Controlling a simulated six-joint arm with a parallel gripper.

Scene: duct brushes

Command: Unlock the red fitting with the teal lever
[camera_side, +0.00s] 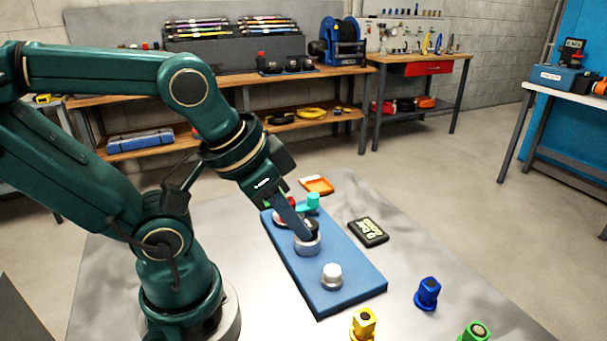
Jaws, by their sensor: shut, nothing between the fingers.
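The blue block (350,285) lies on the grey table with a row of round metal seats on top. The teal lever (312,200) stands near the block's far end, with a horizontal arm reaching left. The red fitting (290,202) shows only as a small red patch beside the lever, mostly hidden behind my gripper. My gripper (308,237) is shut and empty, pointing down and right. Its tips appear at or just above the middle metal seat (307,246); I cannot tell whether they touch it. The lever's exact joint with the fitting is hidden.
A silver knob (332,274) sits on the block's near end. Yellow (363,324), blue (428,293) and green (475,331) fittings stand at the front right. A black labelled box (368,232) lies right of the block, an orange tray (317,186) behind it.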

